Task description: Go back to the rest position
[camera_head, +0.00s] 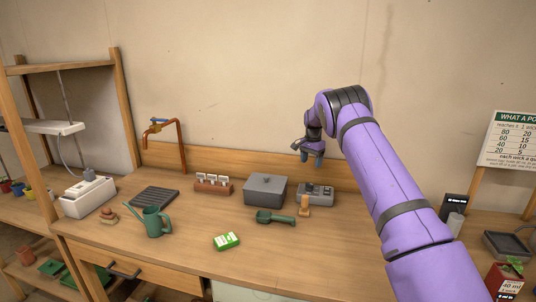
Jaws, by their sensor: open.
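My gripper (312,156) is at the end of my purple arm, in the air in front of the back wall. It points down above the back part of the wooden counter (190,262). It looks small here, its fingers are apart and I see nothing between them. It hangs above and behind the grey device (316,192) and to the upper right of the grey lidded box (266,189), apart from both. My arm hides part of the counter on the right.
A copper tap (182,146) rises at the back left. The front middle of the counter is mostly clear.

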